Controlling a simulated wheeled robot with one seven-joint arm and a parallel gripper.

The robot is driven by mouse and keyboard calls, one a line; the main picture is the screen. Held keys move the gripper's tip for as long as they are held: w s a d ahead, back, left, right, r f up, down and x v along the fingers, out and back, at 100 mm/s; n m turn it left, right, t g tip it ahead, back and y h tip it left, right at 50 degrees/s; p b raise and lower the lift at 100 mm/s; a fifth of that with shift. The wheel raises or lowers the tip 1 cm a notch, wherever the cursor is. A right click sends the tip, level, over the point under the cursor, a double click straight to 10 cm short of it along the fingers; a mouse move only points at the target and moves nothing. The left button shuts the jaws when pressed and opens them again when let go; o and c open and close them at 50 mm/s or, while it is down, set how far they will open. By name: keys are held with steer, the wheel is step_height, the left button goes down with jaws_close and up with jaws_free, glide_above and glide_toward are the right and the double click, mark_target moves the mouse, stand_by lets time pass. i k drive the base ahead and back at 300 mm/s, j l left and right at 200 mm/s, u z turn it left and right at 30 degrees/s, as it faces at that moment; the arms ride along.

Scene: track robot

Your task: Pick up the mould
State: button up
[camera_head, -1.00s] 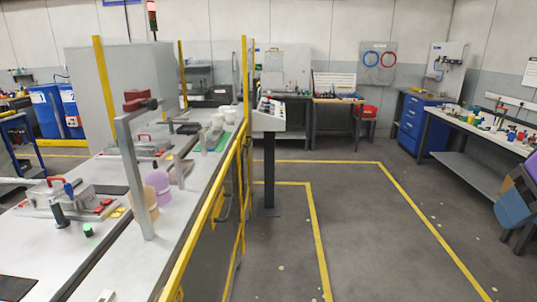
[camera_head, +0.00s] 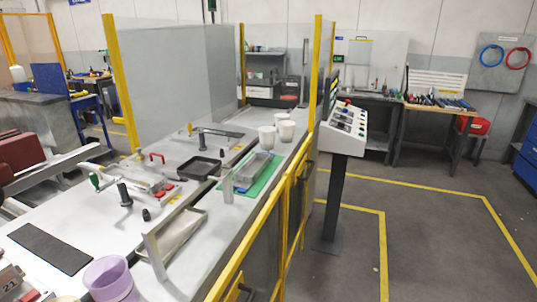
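No object is clearly marked as the mould. A grey rectangular block-like tray (camera_head: 253,166) lies on a green mat (camera_head: 268,178) near the bench's right edge. A shallow black tray (camera_head: 199,168) sits to its left on the light grey bench (camera_head: 150,211). A grey metal frame with a sloped plate (camera_head: 177,234) stands nearer to me. I cannot tell which of these is the mould. My gripper is not in view.
White cups (camera_head: 286,130) stand behind the green mat. A purple pot (camera_head: 110,279) is at the near edge. A yellow rail (camera_head: 262,232) runs along the bench's right side. A control console (camera_head: 348,122) stands beside it. The floor (camera_head: 428,235) to the right is clear.

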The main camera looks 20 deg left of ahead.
mark_target(247, 173)
steer(key=i, duration=1.8)
steer(key=i+u, duration=0.15)
steer(key=u, duration=0.3)
steer(key=i+l+u, duration=0.1)
steer(key=u, duration=0.4)
steer(key=i+l+u, duration=0.15)
steer(key=u, duration=1.2)
steer(key=i+l, duration=0.05)
